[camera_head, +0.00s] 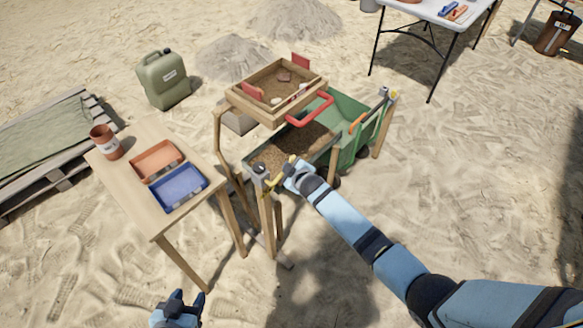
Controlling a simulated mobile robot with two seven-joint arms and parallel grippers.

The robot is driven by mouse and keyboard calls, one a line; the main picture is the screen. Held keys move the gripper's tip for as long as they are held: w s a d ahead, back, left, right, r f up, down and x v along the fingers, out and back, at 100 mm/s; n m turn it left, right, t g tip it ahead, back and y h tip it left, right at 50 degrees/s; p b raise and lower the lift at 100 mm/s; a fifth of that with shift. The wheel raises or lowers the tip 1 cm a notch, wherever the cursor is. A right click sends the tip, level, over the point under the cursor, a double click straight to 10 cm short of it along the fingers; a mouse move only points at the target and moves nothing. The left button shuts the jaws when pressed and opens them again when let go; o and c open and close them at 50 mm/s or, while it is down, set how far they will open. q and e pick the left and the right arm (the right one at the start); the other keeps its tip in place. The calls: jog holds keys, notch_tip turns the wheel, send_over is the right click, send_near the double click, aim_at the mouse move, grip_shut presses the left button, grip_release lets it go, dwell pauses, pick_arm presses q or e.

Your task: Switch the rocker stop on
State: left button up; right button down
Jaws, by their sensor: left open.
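The rocker is a wooden sieve box (272,113) with a red handle (311,110), raised on a wooden frame over a tray of soil (285,152). A small grey bracket (261,175) sits on the near post, with a yellow piece beside it. An orange lever (357,123) shows on the right side of the frame. I cannot tell which part is the rocker stop. My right gripper (291,171) is at the near end of the frame, beside the bracket; its jaws are too small to read. My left gripper (187,300) is open and empty at the bottom edge, away from the rocker.
A wooden table (150,218) left of the rocker holds an orange tray (157,172), a blue tray (178,200) and a brown cup (105,143). A green canister (163,80) stands on the sand.

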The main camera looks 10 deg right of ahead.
pick_arm(q)
jog(key=shift+f, duration=0.2)
pick_arm(e)
jog(key=shift+w+d+f, duration=0.2)
jog(key=shift+w+d, duration=0.05)
dwell(0.4)
pick_arm(q)
jog(key=shift+r, duration=0.1)
pick_arm(e)
jog(key=shift+r, duration=0.1)
pick_arm(q)
jog(key=r+p, duration=0.1)
jog(key=s+r+p, duration=0.1)
jog(key=a+r+p, duration=0.1)
jog(key=shift+s, duration=0.3)
pick_arm(e)
jog(key=s+d+r, duration=0.3)
jog(key=s+r, duration=0.5)
jog(key=s, duration=0.1)
jog(key=shift+d+r, duration=0.25)
jog(key=shift+r, duration=0.15)
jog(key=shift+w, duration=0.1)
pick_arm(q)
jog(key=shift+s, duration=0.1)
